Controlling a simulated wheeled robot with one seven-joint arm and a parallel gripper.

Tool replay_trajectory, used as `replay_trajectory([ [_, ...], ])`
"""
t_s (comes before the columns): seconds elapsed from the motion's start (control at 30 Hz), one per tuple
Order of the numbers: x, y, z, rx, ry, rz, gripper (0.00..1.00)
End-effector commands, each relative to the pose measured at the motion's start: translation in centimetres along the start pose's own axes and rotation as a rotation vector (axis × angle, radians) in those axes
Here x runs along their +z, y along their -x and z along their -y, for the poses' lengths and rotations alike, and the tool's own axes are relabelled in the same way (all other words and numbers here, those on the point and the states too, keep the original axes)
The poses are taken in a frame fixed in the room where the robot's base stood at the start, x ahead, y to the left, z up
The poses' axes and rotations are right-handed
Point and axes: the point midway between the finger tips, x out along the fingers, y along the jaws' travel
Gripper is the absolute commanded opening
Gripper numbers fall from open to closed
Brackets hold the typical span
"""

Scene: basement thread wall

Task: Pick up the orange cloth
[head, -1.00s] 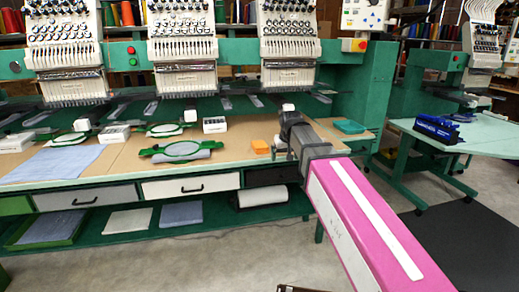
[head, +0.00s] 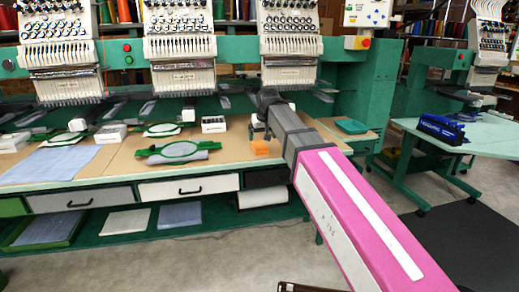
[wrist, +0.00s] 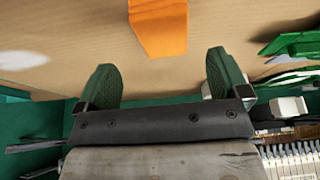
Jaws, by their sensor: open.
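The orange cloth (head: 260,147) is a small folded block on the tan tabletop (head: 225,160), near its front edge and to the left of my arm. It also shows at the top of the wrist view (wrist: 160,27), cut off by the frame edge. In the wrist view my gripper (wrist: 165,75) is open, with its two green fingers wide apart and nothing between them. The cloth lies beyond the fingertips, roughly in line with the gap, and I see no contact. In the head view the gripper (head: 258,122) is small, behind and above the cloth, and partly hidden.
Green embroidery hoops (head: 178,152) and a white box (head: 214,124) lie left of the cloth. A teal tray (head: 351,126) sits to the right. Embroidery machine heads (head: 288,45) overhang the table's back. Drawers (head: 190,188) are under the front edge.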

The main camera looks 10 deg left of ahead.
Motion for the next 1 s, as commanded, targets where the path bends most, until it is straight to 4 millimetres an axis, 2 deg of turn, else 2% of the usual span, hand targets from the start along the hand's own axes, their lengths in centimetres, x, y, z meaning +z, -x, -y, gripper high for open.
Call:
replay_trajectory([
  [0.03, -0.1, -0.7, 0.0, 0.000, 0.000, 0.000, 0.94],
  [0.33, -0.1, -2.5, 0.1, 0.000, 0.000, 0.001, 0.94],
  [0.6, -0.2, -5.9, 0.4, 0.000, 0.000, 0.000, 0.94],
  [0.9, -0.1, -6.5, 0.4, 0.000, 0.000, -0.001, 0.94],
  [0.97, -0.1, -6.5, 0.4, 0.000, 0.000, -0.001, 0.74],
  [1.0, -0.1, -6.5, 0.4, 0.000, 0.000, -0.001, 0.61],
])
